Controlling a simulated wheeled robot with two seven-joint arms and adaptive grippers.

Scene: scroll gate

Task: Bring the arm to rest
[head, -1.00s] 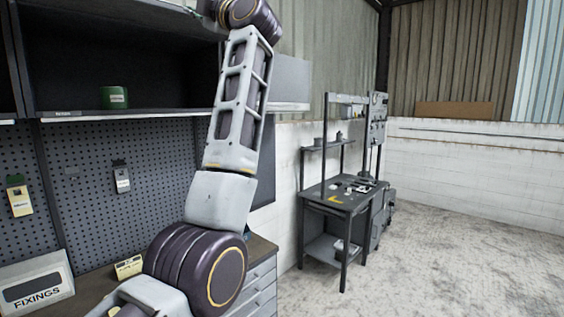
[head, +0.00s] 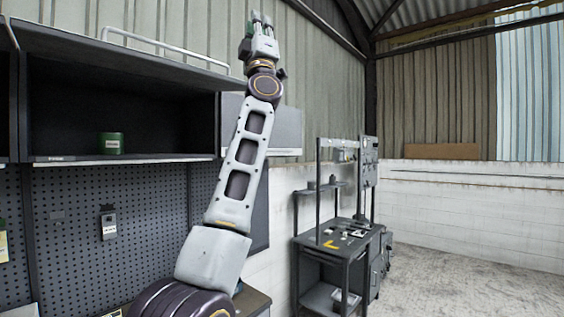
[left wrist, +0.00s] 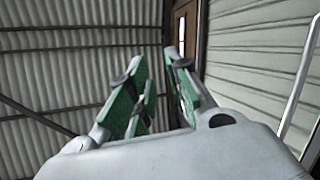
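My left arm (head: 245,160) stands nearly upright in front of the shelf unit. My left gripper (head: 262,18) is at its top, pointing up, near the top edge of the head view. In the left wrist view its green-padded fingers (left wrist: 157,68) stand apart with a gap between them and nothing held. My right gripper is out of view.
The dark shelf unit (head: 120,160) with a pegboard (head: 150,220) stands left of and behind my arm. A green can (head: 111,143) sits on its shelf. A pale rail (head: 165,47) runs along its top. A grey workbench (head: 340,245) stands to the right. Floor beyond is clear.

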